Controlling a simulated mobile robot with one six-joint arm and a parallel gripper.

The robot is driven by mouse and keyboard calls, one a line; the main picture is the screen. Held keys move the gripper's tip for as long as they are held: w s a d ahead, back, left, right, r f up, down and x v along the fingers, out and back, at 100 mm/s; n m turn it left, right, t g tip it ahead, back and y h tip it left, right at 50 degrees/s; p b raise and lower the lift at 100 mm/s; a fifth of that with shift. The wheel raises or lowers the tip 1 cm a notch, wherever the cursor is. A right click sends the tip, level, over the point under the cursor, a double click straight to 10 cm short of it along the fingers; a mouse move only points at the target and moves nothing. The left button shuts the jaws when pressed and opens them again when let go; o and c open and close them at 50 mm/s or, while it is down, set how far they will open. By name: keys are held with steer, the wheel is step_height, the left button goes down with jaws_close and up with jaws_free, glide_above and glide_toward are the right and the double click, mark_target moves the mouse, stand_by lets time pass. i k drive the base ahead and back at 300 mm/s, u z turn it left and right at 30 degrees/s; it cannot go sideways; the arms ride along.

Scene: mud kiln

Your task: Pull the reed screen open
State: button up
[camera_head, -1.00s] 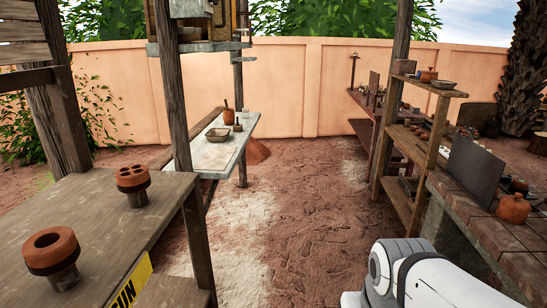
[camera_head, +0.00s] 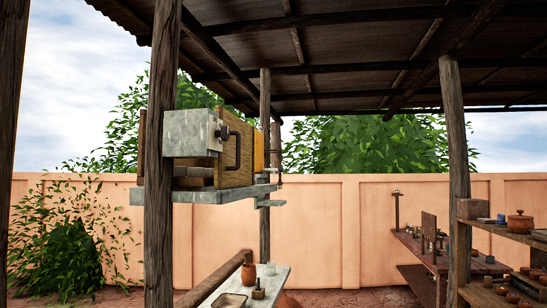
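A tan, reed-coloured upright panel (camera_head: 233,166), which looks like the reed screen, stands on a raised grey shelf (camera_head: 207,193) at the left centre. A dark bracket-shaped handle (camera_head: 238,150) is on its front side. A pale grey block (camera_head: 190,133) sits in front of the panel's left part, and a wooden post hides some of what is behind. I cannot tell how far the screen is open. My gripper is not in view.
A wooden post (camera_head: 163,90) rises close in front of the shelf. Below is a pale table (camera_head: 268,277) with a terracotta bottle (camera_head: 248,274). Shelves with pots (camera_head: 505,237) stand at right. The middle ground between is free, before a peach wall (camera_head: 322,230).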

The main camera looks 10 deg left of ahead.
mark_target(245, 152)
steer(key=u, duration=0.05)
steer(key=i, duration=1.25)
steer(key=u, duration=2.05)
